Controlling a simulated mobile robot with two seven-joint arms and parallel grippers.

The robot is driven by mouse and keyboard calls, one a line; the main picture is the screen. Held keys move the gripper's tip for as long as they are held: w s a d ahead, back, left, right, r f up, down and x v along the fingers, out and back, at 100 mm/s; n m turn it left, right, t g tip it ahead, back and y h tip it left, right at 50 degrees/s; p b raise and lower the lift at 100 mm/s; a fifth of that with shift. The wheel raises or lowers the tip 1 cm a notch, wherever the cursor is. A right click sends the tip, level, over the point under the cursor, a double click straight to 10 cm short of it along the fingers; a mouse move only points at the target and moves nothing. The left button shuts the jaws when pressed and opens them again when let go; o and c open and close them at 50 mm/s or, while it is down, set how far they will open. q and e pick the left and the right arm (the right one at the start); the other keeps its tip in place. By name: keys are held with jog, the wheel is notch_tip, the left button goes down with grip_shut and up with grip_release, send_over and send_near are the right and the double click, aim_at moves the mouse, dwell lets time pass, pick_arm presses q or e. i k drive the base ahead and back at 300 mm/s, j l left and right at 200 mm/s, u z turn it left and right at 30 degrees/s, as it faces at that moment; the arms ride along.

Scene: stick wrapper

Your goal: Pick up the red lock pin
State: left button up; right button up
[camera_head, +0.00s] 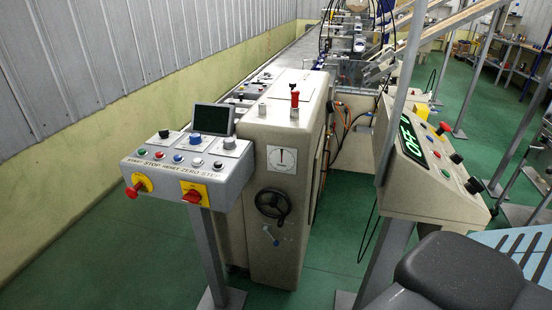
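The red lock pin (295,98) stands upright on top of the beige machine cabinet (290,135). It has a red body, a dark tip and a pale lower part at the cabinet's front edge.
A grey control panel (235,170) with buttons, red switches and a small screen (212,119) stands left of the cabinet. A handwheel (272,203) juts from the cabinet's front. A beige console (420,180) with a green display stands at right. Green floor lies between.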

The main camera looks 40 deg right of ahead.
aim_at(295, 94)
jog(key=k+l+z, duration=0.1)
jog(key=z, duration=1.05)
